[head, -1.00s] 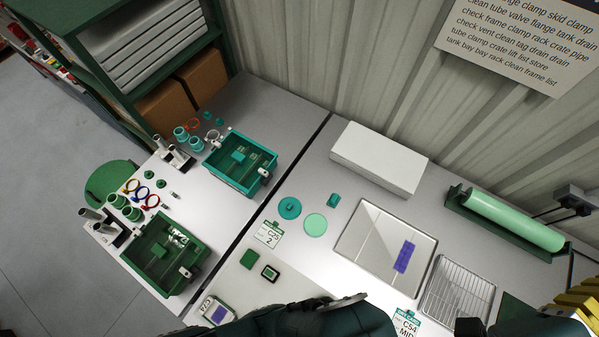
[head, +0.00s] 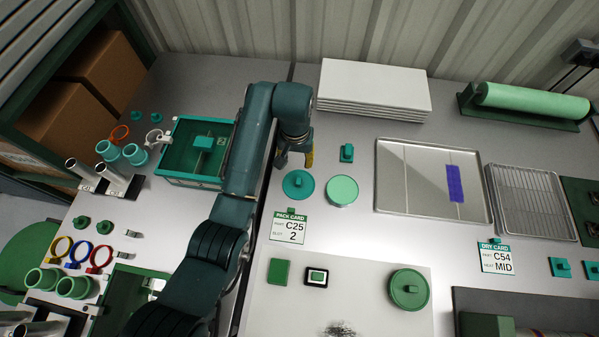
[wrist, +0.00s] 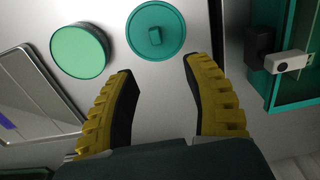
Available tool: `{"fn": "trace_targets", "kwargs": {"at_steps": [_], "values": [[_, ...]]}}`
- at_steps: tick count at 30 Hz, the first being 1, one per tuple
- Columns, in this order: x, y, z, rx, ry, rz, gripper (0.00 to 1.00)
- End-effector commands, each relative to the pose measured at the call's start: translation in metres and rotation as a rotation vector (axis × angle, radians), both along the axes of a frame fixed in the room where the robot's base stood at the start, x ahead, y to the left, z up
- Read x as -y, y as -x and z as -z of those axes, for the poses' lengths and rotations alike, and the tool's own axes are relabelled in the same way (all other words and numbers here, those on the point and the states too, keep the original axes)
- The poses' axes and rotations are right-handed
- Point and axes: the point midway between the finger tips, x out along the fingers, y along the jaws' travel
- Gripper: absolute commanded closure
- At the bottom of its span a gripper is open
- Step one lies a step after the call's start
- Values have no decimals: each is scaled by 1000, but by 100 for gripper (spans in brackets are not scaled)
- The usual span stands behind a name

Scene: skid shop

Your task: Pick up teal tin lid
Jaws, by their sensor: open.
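The teal tin lid (head: 298,185) is a flat round disc with a small raised knob, lying on the grey bench. It also shows in the wrist view (wrist: 146,43), at top centre just beyond the fingertips. My gripper (head: 294,160) is by the lid's far side in the head view. In the wrist view my gripper (wrist: 158,66) has its two yellow and black fingers wide apart, with nothing between them. A light green round tin (head: 342,190) sits just right of the lid in the head view.
A teal crate (head: 182,181) stands left of my arm. A white stack (head: 373,90) lies behind, and a metal tray (head: 430,211) lies right. A small teal block (head: 347,153) and a pack card (head: 290,228) are near the lid. A green lid (head: 408,289) lies in front.

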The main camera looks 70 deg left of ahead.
Motion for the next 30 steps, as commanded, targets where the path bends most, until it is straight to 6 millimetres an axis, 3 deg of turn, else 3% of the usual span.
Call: {"fn": "trace_targets", "kwargs": {"at_steps": [1,3,9,16,23,30], "values": [[1,0,18,-4,5,1,50],[2,0,35,-3,4,1,50],[1,-1,77,0,1,2,50],[2,-3,98,0,0,3,50],[6,-8,137,0,0,2,50],[5,-8,138,1,-2,2,50]]}}
